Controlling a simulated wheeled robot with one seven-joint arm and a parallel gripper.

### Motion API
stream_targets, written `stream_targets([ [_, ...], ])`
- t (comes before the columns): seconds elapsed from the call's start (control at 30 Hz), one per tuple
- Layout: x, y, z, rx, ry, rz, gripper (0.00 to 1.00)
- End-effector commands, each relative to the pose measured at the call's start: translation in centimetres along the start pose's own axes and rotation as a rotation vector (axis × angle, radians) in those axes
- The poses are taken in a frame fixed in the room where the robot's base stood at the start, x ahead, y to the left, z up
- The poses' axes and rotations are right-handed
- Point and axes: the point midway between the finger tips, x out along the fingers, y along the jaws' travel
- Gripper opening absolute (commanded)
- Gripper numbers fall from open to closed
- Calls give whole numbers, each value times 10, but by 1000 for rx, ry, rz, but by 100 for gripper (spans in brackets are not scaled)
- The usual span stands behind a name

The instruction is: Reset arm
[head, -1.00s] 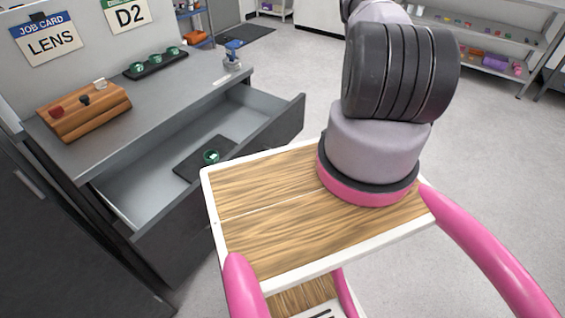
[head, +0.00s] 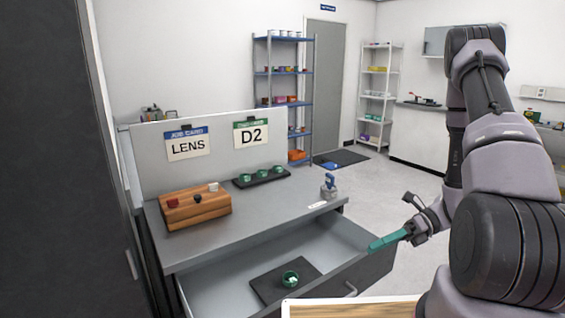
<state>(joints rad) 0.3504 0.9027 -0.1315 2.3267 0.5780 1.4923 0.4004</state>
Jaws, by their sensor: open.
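My arm (head: 508,175) stands raised on the right side of the head view, with its base on my wooden tray. My gripper (head: 385,243) has teal fingers and points left, in front of the bench's right end, above the open drawer's front right corner. The fingers overlap from this angle, and nothing shows held in them. The open drawer (head: 222,272) holds a dark mat (head: 262,293) with a green-rimmed round piece (head: 290,280) on it. The bench top (head: 245,220) stands above the drawer.
On the bench are a wooden block with knobs (head: 196,207), a dark rack (head: 262,178) with several green round pieces, and a small blue device (head: 329,186). Job cards LENS (head: 188,144) and D2 (head: 251,132) hang behind. A dark cabinet (head: 55,160) stands left. Open floor (head: 400,180) lies beyond the bench.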

Motion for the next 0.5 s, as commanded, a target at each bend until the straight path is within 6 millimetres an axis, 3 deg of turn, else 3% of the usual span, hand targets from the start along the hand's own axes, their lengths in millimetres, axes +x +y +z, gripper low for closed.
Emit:
stream_targets([
  [0.03,-7,11,14,-92,44,-19,47],
  [0.2,-25,46,46,-387,202,-73,47],
  [0.5,-52,112,91,-900,496,-181,47],
])
